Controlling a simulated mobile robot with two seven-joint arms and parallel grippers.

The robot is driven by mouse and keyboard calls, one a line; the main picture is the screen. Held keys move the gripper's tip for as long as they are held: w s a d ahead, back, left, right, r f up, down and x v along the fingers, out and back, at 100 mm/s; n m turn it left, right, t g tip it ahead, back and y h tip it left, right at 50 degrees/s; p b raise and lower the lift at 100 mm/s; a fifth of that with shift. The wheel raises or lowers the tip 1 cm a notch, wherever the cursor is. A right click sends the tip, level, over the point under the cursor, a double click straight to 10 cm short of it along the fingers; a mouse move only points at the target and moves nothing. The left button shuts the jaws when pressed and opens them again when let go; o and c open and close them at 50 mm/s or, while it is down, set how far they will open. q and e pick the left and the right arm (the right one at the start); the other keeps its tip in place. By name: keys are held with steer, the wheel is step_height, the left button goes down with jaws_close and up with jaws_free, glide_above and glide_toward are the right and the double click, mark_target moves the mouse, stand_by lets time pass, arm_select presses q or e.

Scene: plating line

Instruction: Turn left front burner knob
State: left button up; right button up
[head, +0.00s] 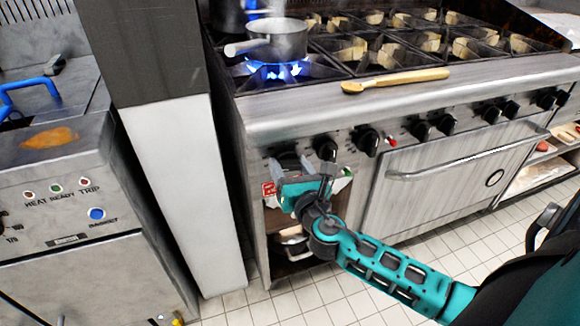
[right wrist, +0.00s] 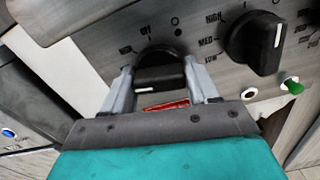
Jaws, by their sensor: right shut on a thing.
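The left front burner knob (right wrist: 158,72) is the leftmost black knob on the range front. It also shows in the head view (head: 287,160), partly behind my gripper. In the right wrist view its white mark lies roughly level across the knob's face. My right gripper (right wrist: 160,92) has a finger on each side of this knob and is shut on it; it also shows in the head view (head: 291,172). A blue flame (head: 278,71) burns under a metal saucepan (head: 276,40) on the left front burner. My left gripper is not in view.
A second knob (right wrist: 257,42) sits close to the right of the held one. A wooden spoon (head: 395,80) lies on the range's front ledge. A fryer (head: 60,190) stands at the left, beyond a pale panel (head: 175,190). Tiled floor is clear in front.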

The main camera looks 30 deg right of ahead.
steer(key=c, duration=0.4)
steer(key=shift+o, duration=0.2)
steer(key=shift+m, duration=0.5)
steer(key=m+b, duration=0.1)
steer(key=m, duration=0.1)
steer(key=shift+f+m, duration=0.1)
steer(key=shift+m, duration=0.3)
steer(key=m+b, duration=0.1)
steer(key=m, duration=0.3)
steer(key=shift+m, duration=0.3)
steer(key=m, duration=0.3)
steer(key=shift+m, duration=0.3)
steer(key=shift+r+m, duration=0.2)
steer(key=shift+m, duration=1.8)
